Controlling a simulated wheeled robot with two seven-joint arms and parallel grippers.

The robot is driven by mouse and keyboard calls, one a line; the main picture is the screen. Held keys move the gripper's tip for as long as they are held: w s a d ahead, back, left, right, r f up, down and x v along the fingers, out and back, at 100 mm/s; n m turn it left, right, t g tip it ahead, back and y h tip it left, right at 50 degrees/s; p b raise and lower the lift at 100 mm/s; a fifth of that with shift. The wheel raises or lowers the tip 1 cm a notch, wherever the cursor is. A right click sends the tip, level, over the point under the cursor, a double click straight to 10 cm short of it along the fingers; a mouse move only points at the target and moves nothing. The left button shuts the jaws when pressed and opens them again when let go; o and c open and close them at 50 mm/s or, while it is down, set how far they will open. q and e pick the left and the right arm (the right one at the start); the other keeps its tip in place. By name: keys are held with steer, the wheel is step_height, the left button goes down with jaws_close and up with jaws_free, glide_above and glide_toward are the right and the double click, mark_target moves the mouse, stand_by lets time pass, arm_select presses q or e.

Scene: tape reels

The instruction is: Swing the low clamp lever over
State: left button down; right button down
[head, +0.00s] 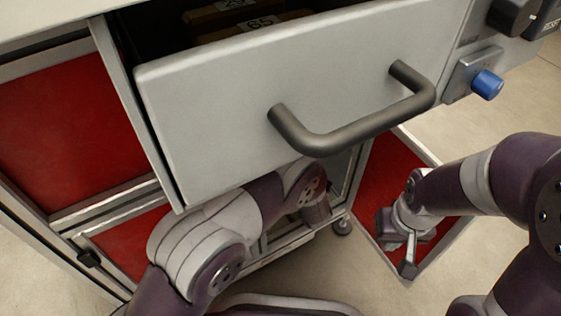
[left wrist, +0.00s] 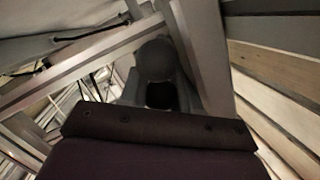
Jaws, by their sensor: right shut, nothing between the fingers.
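A dark round knob (left wrist: 156,58), which looks like the ball end of the clamp lever, shows in the left wrist view just beyond my left gripper (left wrist: 158,88). The grey fingers stand on either side of its lower part; whether they press on it I cannot tell. The rest of the lever is hidden. In the head view my left arm reaches under the drawer, and its gripper is hidden there. My right gripper (head: 407,252) is shut and empty, low at the right in front of a red panel.
A grey drawer (head: 215,110) with a dark bar handle (head: 350,135) stands pulled out above my left arm, numbered items inside. A blue knob (head: 487,84) sits at the right. An open red door panel (head: 385,180) hangs low. Metal frame bars (left wrist: 80,62) crowd the left wrist view.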

arm_select(q)
steer(key=shift+f, duration=0.45)
steer(key=c, duration=0.8)
jaws_free()
steer(key=shift+s+d+r+p, duration=0.15)
steer(key=shift+s+r+p, duration=0.05)
steer(key=shift+p, duration=0.25)
steer(key=p+v, duration=0.6)
steer(key=v, duration=0.6)
